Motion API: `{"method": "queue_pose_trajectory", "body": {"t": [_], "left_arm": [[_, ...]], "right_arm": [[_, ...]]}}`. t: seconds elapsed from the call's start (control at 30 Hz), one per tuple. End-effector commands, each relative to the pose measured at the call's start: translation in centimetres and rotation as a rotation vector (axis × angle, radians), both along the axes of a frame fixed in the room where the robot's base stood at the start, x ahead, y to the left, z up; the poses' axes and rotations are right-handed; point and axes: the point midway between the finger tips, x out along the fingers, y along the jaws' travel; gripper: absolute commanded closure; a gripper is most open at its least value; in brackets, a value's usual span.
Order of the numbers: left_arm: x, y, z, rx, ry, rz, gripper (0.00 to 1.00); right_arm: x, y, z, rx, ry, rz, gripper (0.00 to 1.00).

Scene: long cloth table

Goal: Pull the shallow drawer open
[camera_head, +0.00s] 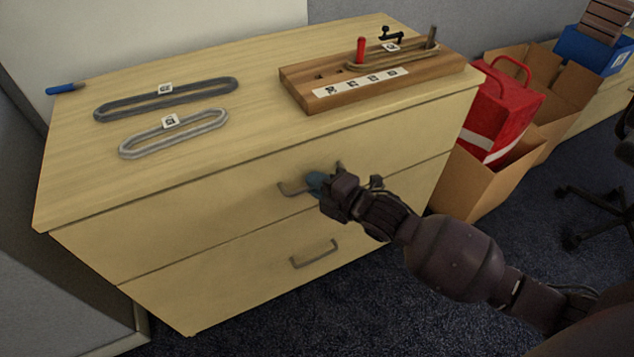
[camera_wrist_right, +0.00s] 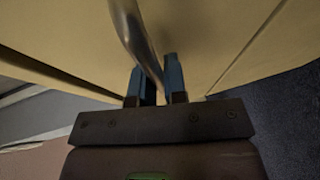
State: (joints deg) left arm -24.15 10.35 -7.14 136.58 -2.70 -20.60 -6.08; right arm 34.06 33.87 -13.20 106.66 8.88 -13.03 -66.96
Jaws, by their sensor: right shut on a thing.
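A pale wood cabinet has an upper drawer (camera_head: 200,215) and a lower drawer (camera_head: 225,280). Both fronts look flush with the cabinet. The upper drawer's grey metal bar handle (camera_head: 291,189) is partly hidden behind my right gripper (camera_head: 317,183). In the right wrist view, the handle (camera_wrist_right: 133,32) runs down between the blue fingertips of the right gripper (camera_wrist_right: 161,82), which is shut on it. The lower drawer's handle (camera_head: 314,254) is free. My left gripper is not in view.
On the cabinet top lie a dark grey loop (camera_head: 168,98), a light grey loop (camera_head: 174,132), a blue-handled tool (camera_head: 64,88) and a wooden board with pegs (camera_head: 370,82). Cardboard boxes (camera_head: 476,185), one holding a red bag (camera_head: 508,105), stand right. Dark carpet (camera_head: 300,315) lies in front.

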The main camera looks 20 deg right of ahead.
Motion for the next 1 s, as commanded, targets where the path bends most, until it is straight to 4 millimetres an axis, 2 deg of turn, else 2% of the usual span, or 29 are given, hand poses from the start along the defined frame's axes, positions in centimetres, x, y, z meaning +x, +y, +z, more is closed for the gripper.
{"method": "queue_pose_trajectory", "body": {"t": [0.27,0.47,0.67,1.0], "left_arm": [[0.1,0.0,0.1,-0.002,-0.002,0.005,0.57],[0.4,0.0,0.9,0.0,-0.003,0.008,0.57],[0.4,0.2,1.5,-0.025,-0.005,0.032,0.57],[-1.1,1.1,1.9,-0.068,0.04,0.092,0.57]], "right_arm": [[-0.2,0.0,0.1,0.0,-0.001,0.0,1.0],[-1.8,0.0,0.5,0.001,-0.005,0.001,1.0],[-5.5,-0.2,0.9,0.0,-0.009,-0.001,1.0],[-14.2,-0.5,0.8,0.001,-0.008,-0.002,1.0]]}}
